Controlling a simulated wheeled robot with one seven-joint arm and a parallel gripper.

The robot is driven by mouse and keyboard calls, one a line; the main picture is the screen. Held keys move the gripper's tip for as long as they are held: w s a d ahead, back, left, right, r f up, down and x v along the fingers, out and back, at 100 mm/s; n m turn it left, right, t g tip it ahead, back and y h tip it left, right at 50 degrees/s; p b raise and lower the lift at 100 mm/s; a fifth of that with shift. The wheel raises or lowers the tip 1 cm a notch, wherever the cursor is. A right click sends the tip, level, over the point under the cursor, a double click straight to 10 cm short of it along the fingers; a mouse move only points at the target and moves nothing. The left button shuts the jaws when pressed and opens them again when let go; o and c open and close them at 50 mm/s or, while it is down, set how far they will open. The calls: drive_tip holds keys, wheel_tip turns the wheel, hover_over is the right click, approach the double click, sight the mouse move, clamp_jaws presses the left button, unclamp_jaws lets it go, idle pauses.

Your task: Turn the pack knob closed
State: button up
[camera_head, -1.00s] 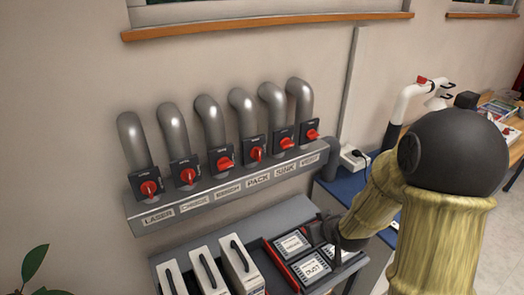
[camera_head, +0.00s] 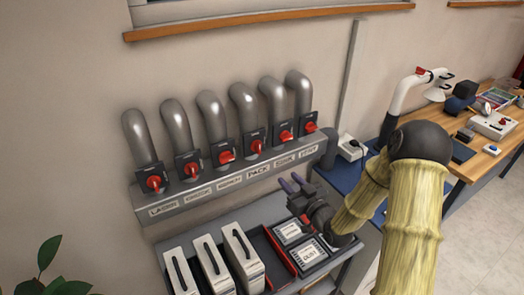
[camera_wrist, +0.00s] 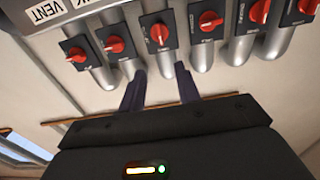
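The pack knob (camera_head: 256,146) is a red knob on a dark square plate, fourth from the left in a row on the wall, above the PACK label (camera_head: 258,171). In the wrist view the row shows inverted, and the pack knob (camera_wrist: 159,34) is third from the left, its handle looking roughly upright. My gripper (camera_head: 291,181) is in front of and below the knob row, to the right of the pack knob. In the wrist view its two purple fingers (camera_wrist: 160,70) stand apart with nothing between them, pointing toward the pack knob without touching it.
Similar red knobs flank it closely, including the sink knob (camera_head: 285,136). Grey pipes rise above them, and a grey labelled ledge (camera_head: 235,185) runs below. White binders (camera_head: 240,255) and black trays (camera_head: 295,232) sit on a shelf beneath my arm. A workbench (camera_head: 470,160) stands at right.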

sight(260, 149)
drive_tip(key=p+x, duration=0.7)
drive_tip(key=x, duration=0.9)
drive_tip(key=shift+w+a+r, duration=0.1)
drive_tip(key=shift+w+a, duration=0.35)
drive_tip(key=shift+w, duration=0.1)
clamp_jaws()
